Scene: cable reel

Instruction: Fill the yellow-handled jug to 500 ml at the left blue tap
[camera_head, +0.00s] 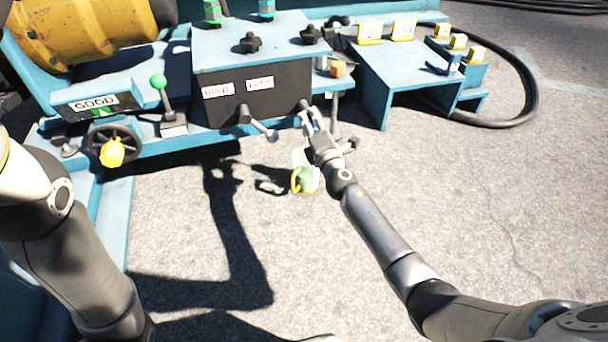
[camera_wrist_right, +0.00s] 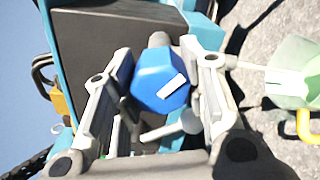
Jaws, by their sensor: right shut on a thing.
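My right gripper (camera_head: 310,122) is at the lower right corner of the dark panel. In the right wrist view its two fingers (camera_wrist_right: 156,95) are closed on the sides of a blue six-sided tap knob (camera_wrist_right: 160,78) with a white mark. The pale green jug (camera_head: 307,178) with a yellow handle (camera_head: 295,180) shows below the gripper in the head view, partly hidden by my arm. It also shows at the right edge of the right wrist view (camera_wrist_right: 292,85), cut off. Its water level cannot be read. My left arm is at the left; its gripper is out of view.
The blue machine (camera_head: 260,45) carries black knobs, a green-knobbed lever (camera_head: 158,82) and a handwheel (camera_head: 113,145). A grey crank (camera_head: 258,124) sticks out left of my right gripper. A blue bench (camera_head: 410,68) stands right, ringed by a black cable (camera_head: 535,80).

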